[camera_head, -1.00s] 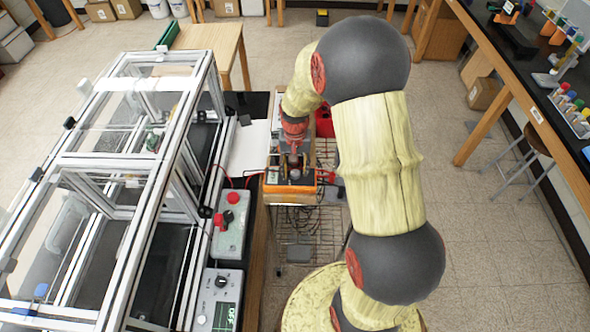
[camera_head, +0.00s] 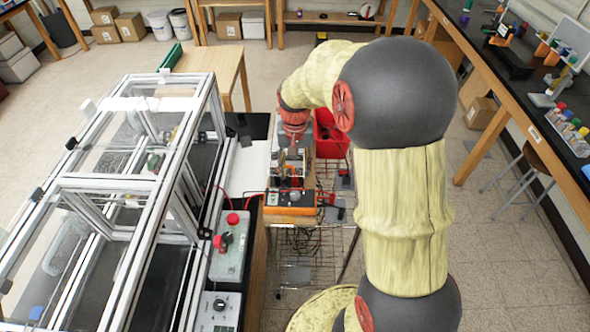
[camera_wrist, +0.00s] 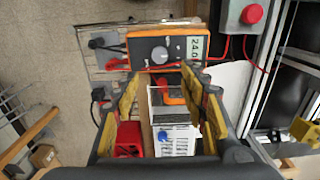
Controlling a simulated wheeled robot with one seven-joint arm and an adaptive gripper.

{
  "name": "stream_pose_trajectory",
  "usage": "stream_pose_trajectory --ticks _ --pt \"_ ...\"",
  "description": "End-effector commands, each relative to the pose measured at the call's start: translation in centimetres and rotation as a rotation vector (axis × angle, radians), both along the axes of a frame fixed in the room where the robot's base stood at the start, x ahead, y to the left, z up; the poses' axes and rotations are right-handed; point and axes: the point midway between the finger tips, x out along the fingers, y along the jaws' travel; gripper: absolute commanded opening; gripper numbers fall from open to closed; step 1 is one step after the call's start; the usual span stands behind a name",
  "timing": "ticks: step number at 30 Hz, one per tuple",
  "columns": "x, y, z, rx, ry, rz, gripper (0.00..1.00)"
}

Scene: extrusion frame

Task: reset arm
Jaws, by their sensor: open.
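My gripper (camera_wrist: 161,88) is open, its two yellow-padded fingers spread apart in the wrist view with nothing held between them. In the head view my arm reaches forward and bends down, and the gripper (camera_head: 292,158) hangs over the small cart beside the frame; its fingers are hard to make out there. Beyond the fingertips in the wrist view lies an orange multimeter (camera_wrist: 165,47) with a lit display. A pale box with a blue knob (camera_wrist: 176,140) shows below and between the fingers.
The aluminium extrusion frame (camera_head: 168,190) with clear panels stands at left. A control box with red buttons (camera_head: 231,250) sits beside it. A red bin (camera_head: 331,147) is by the cart. A wooden table (camera_head: 215,62) stands behind. Open floor (camera_head: 510,270) lies at right.

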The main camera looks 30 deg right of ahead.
Motion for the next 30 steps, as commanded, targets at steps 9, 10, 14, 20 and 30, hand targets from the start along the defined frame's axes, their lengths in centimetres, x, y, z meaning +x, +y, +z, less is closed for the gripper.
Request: stream_pose_trajectory --ticks 9,10,14,20,30 --pt "0.0 0.0 0.0 0.000 0.000 0.007 0.43" --pt "0.0 0.0 0.0 0.001 0.001 0.015 0.43" --pt "-1.9 0.6 -1.1 0.013 0.037 0.078 0.43" --pt "-6.5 2.9 0.8 0.008 0.021 0.195 0.43" --pt "-13.9 8.6 4.4 -0.058 -0.148 0.403 0.43"
